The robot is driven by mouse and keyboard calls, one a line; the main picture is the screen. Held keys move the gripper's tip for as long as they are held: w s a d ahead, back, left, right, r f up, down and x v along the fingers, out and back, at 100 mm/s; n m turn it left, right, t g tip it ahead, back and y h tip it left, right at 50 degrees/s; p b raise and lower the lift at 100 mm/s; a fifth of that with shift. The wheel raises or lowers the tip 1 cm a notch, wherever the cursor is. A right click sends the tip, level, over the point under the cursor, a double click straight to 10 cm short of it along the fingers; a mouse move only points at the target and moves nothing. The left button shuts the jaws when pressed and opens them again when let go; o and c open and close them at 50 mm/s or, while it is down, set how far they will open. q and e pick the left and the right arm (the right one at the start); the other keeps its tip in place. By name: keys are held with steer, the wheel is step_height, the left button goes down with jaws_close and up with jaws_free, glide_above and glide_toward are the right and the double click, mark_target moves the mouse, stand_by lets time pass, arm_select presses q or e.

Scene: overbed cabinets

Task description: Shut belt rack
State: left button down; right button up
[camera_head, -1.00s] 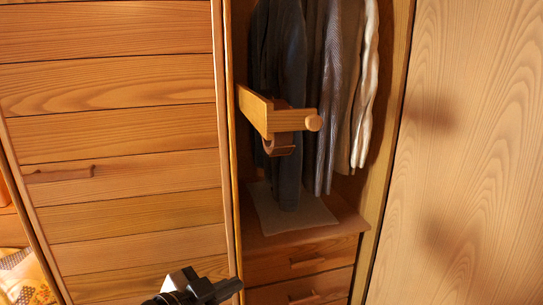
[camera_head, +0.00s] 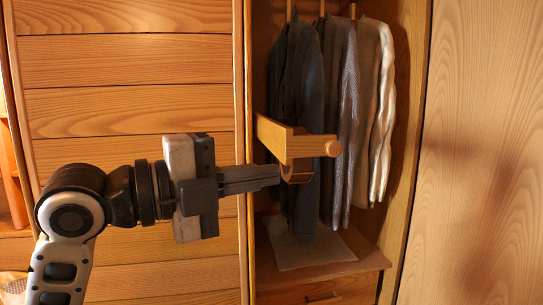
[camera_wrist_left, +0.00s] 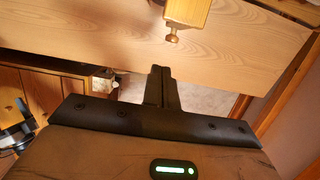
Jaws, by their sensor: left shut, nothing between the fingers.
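The belt rack (camera_head: 283,139) is a wooden arm with a round knob at its front end, sticking out of the open wardrobe compartment. A curved brown piece, perhaps a belt, hangs under its front part. My left gripper (camera_head: 277,177) is shut and empty, with its fingertips just left of and slightly below the rack's front end. I cannot tell whether they touch it. In the left wrist view the shut fingers (camera_wrist_left: 161,75) point up the picture, and a wooden piece with a knob (camera_wrist_left: 184,14), likely the rack, shows beyond them, apart from the tips. My right gripper does not show.
Several garments (camera_head: 345,110) hang behind the rack. A grey cloth (camera_head: 305,245) lies on the shelf below, above a drawer (camera_head: 325,296). A slatted wooden panel (camera_head: 130,75) stands at the left, and a plain wooden panel (camera_head: 480,150) at the right.

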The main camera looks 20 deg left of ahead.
mark_target(283, 131)
arm_select(q)
steer(key=shift+w+a, duration=0.15)
steer(key=shift+w, duration=2.6)
